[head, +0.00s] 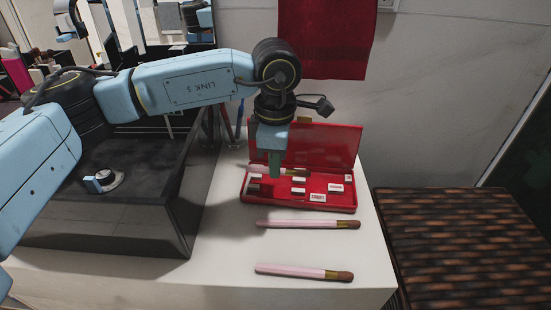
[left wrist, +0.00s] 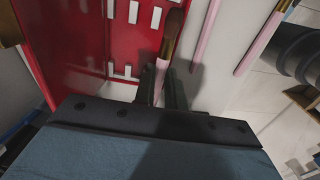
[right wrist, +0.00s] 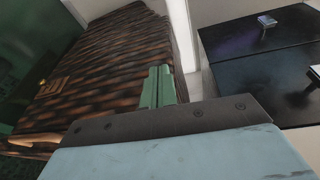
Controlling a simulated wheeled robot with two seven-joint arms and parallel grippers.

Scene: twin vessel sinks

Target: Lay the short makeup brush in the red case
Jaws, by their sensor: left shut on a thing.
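The red case (head: 331,202) lies open on the white counter, its lid raised at the back. White holders (head: 318,198) stand inside on its floor. My left gripper (head: 275,172) points down over the left part of the case, shut on the short makeup brush (head: 290,171). The brush lies sideways, bristles to the right, over the case's back part; whether it touches the floor I cannot tell. The left wrist view shows its brown bristles and ferrule (left wrist: 172,32) beyond the fingers, beside the white holders. My right gripper (right wrist: 158,88) is shut and empty, away from the counter.
Two longer pink brushes, one (head: 305,224) just in front of the case and one (head: 300,271) nearer the counter's front, lie on the counter. A dark vessel sink (head: 120,215) stands left. A slatted brown surface (head: 450,245) is right of the counter.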

